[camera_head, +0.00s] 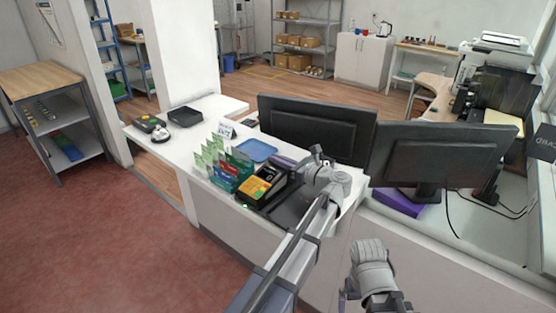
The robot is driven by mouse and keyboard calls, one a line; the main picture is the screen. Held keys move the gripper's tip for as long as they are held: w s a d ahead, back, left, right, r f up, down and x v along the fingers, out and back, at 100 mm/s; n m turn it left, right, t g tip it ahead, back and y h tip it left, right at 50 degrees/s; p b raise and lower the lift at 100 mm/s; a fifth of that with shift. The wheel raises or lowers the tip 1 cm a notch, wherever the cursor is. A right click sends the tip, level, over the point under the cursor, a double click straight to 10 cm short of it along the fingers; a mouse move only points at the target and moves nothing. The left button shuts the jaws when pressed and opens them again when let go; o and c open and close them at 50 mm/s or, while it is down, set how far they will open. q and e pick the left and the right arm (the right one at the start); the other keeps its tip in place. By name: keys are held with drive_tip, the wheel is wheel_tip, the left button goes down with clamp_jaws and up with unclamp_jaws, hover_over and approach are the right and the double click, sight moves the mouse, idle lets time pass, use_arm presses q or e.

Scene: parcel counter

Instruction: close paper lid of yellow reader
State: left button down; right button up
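The yellow reader (256,189) is a black device with a yellow-orange front, standing on the white counter. Its paper lid is too small to make out clearly, so I cannot tell how far it is open. My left gripper (296,165) is just behind and to the right of the reader, at the end of the arm that reaches across the counter. Its fingers are small and partly hidden by the wrist, so I cannot tell whether they are open or touch the reader. My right arm's wrist shows at the lower middle; its fingertips are not clearly visible.
A card rack (228,170) stands close to the left of the reader. A blue tray (256,150) lies behind it. A black tray (185,117) and a small dark device (150,123) are at the counter's far left. Two monitors (318,130) stand at the right.

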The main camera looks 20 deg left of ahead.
use_arm(q)
drive_tip(key=c, duration=1)
unclamp_jaws()
drive_tip(key=shift+c, duration=0.2)
drive_tip(key=shift+v, duration=3.9)
drive_tip(key=shift+f, duration=0.1)
